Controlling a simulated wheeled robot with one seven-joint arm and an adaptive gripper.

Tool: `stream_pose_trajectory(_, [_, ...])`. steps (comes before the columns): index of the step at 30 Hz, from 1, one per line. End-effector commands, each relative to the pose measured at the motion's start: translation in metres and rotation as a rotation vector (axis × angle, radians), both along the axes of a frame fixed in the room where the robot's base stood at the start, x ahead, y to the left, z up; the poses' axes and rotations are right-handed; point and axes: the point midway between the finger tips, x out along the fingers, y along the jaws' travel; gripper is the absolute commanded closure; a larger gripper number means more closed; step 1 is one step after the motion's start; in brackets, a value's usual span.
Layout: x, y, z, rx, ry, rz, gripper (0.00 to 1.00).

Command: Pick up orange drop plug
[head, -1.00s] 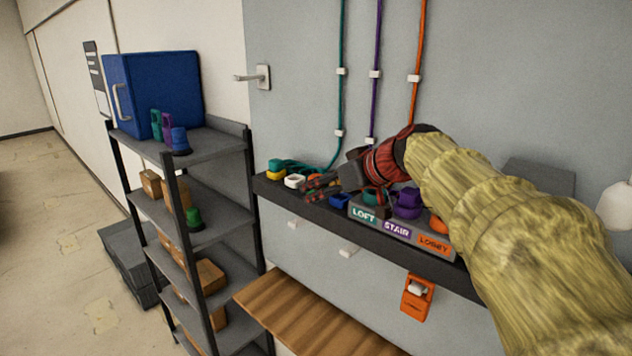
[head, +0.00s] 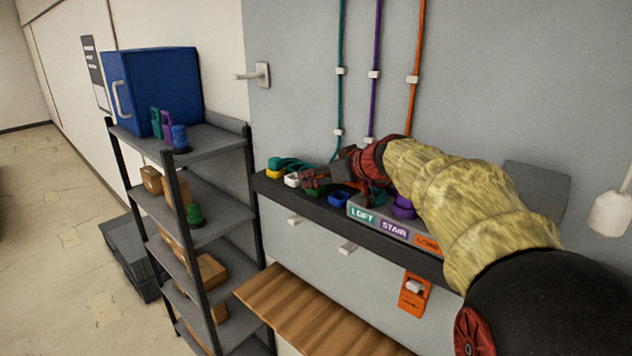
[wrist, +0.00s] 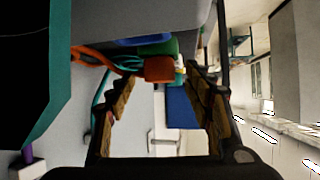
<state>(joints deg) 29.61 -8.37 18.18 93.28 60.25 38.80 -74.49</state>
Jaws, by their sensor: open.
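The orange drop plug (wrist: 158,70) shows in the wrist view as a small orange block with an orange cord running off to the left. It lies between the tips of my gripper (wrist: 161,84), near their far ends. The fingers are apart, and I cannot tell whether either touches the plug. In the head view my gripper (head: 322,177) is low over the left part of the dark wall shelf (head: 392,252). The plug cannot be made out clearly there among the fingers and sockets.
On the shelf are yellow (head: 274,172), white (head: 291,180) and blue (head: 340,199) sockets and the labelled phone base (head: 380,224). An orange wall holder (head: 414,296) hangs below. A grey rack (head: 215,150) stands left; a wooden ledge (head: 310,315) juts out below.

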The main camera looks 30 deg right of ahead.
Motion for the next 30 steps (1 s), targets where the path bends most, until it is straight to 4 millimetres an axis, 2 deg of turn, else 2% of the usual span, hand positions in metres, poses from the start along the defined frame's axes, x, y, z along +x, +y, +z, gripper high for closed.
stream_pose_trajectory(5, [-0.0001, 0.0001, 0.0000, 0.000, 0.000, 0.000, 0.49])
stream_pose_trajectory(30, [-0.0003, 0.0000, -0.0002, 0.000, 0.000, 0.000, 0.96])
